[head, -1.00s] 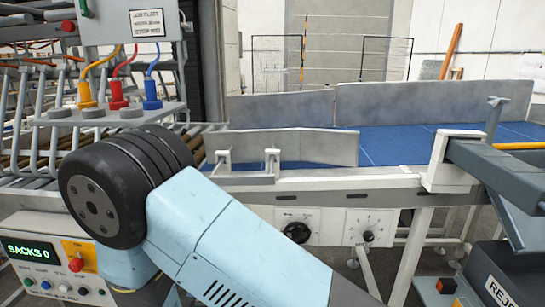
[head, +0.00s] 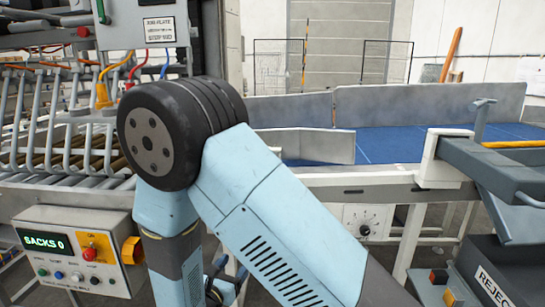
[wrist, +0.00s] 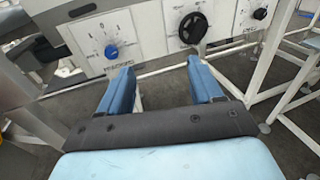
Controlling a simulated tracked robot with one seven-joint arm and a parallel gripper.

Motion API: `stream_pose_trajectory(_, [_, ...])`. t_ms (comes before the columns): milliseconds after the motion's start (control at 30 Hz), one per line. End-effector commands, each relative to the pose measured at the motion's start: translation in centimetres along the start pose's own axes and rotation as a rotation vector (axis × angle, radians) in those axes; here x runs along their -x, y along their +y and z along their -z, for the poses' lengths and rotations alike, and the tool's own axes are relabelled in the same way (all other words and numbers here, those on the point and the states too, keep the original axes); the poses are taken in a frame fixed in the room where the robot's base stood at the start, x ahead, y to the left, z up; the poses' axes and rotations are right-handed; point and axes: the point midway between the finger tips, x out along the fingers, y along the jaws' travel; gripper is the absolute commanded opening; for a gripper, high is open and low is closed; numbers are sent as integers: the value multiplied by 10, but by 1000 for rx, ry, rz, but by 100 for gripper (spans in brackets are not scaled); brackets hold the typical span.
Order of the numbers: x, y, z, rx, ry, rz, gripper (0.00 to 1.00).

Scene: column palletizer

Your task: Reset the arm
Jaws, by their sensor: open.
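My gripper (wrist: 162,88) shows in the wrist view with its two blue fingers wide apart and nothing between them. It faces a white panel (wrist: 150,40) below the conveyor, with a blue knob (wrist: 110,51) and a black handwheel (wrist: 193,28) on it. The fingers look apart from the panel.
A conveyor with a blue belt (head: 395,146) and grey side guards (head: 430,104) runs behind my arm. A control box reading SACKS 0 (head: 72,250) stands at the lower left. A grey reject bin (head: 495,270) and a grey pusher arm (head: 490,160) are at the right.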

Motion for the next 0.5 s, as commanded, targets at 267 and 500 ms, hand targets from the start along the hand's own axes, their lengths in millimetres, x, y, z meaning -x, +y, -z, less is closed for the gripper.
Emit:
stream_pose_trajectory(267, [-47, -70, -58, -205, 88, 296, 65])
stream_pose_trajectory(500, [-70, -143, -100, -427, 175, 569, 65])
